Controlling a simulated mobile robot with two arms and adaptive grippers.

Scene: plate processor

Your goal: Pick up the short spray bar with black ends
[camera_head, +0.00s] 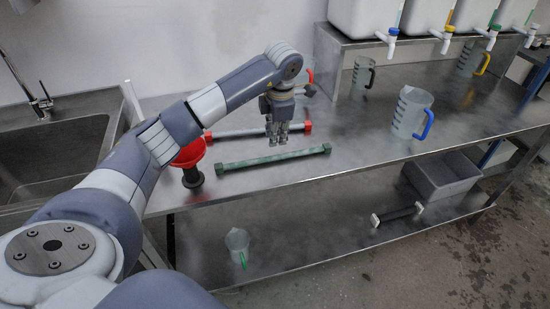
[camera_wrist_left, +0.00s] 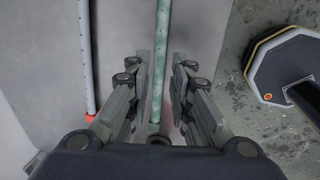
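A green spray bar (camera_head: 275,158) with dark green ends lies on the steel table near its front edge. A pale grey bar (camera_head: 240,132) with red ends lies behind it. On the lower shelf is a dark bar (camera_head: 398,215) with white ends. I see no bar with clearly black ends. My left gripper (camera_head: 277,142) points down over the table, just above the green bar. In the left wrist view its fingers (camera_wrist_left: 160,90) are apart, with the green bar (camera_wrist_left: 160,60) running between them; contact is not visible. The grey bar (camera_wrist_left: 85,60) shows at left there. My right gripper is out of view.
A red funnel (camera_head: 188,154) stands left of the green bar. A blue-handled jug (camera_head: 411,112) stands to the right. White containers with taps (camera_head: 365,18) stand on a raised shelf behind. The sink (camera_head: 55,150) is at left. Below are a grey bin (camera_head: 441,178) and a small jug (camera_head: 237,243).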

